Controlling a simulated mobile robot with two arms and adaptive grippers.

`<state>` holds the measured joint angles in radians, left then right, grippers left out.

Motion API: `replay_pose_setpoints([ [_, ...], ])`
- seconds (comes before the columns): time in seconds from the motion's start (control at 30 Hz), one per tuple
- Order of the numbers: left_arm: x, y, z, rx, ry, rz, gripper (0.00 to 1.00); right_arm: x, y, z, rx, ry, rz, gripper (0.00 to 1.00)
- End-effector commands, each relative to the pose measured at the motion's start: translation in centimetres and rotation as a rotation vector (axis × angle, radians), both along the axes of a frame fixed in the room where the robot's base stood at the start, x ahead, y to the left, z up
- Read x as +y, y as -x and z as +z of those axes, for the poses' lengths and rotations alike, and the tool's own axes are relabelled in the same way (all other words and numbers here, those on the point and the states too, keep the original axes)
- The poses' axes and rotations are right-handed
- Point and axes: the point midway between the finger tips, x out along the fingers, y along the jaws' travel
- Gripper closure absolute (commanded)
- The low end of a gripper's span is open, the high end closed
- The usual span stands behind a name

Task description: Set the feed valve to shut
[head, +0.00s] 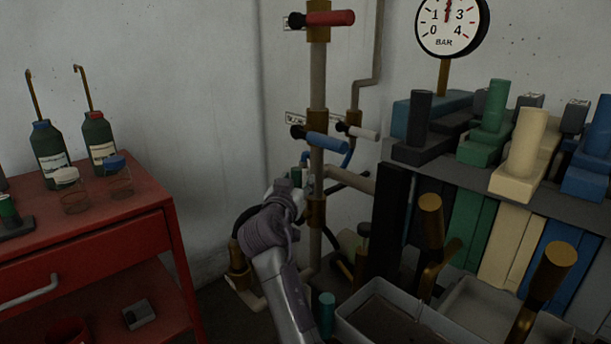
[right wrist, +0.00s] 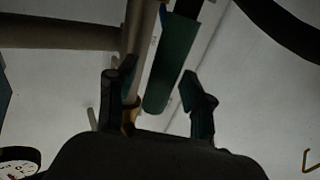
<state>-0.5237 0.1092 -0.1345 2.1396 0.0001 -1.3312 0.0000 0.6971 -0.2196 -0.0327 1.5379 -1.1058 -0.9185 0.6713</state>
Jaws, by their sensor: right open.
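Several lever valves sit on the vertical pipe (head: 318,80). One has a red lever (head: 330,18) at the top, one a blue lever (head: 328,143) lower down, and one a white lever (head: 362,133) on a side pipe. All three levers lie roughly level. The labels are too small to read, so I cannot tell which is the feed valve. My right gripper (head: 305,183) is at the pipe below the blue lever. In the right wrist view my right gripper (right wrist: 155,95) is open, with a green lever (right wrist: 172,68) in front of and between its fingers; contact is unclear.
A pressure gauge (head: 452,24) is at the upper right. A grey shelf (head: 470,174) with coloured blocks stands at right, above grey bins (head: 392,312) and brass-topped handles (head: 430,222). A red cabinet (head: 90,238) with bottles is at left. Bare wall lies between cabinet and pipe.

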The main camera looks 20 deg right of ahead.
Motion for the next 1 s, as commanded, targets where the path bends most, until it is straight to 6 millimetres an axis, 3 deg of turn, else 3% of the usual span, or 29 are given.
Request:
replay_pose_setpoints([
  [0.4,0.28,0.35,0.0,0.006,-0.005,0.0,1.0,0.3,0.02,0.01,0.0,0.0,0.0,0.5],
  [0.7,0.26,0.4,-0.03,0.007,-0.006,-0.001,1.0,0.29,0.02,0.01,0.0,0.0,0.0,1.0],
  [1.0,0.14,0.41,-0.08,0.007,-0.004,-0.002,1.0,0.25,0.02,0.0,0.0,0.0,0.0,1.0],
])
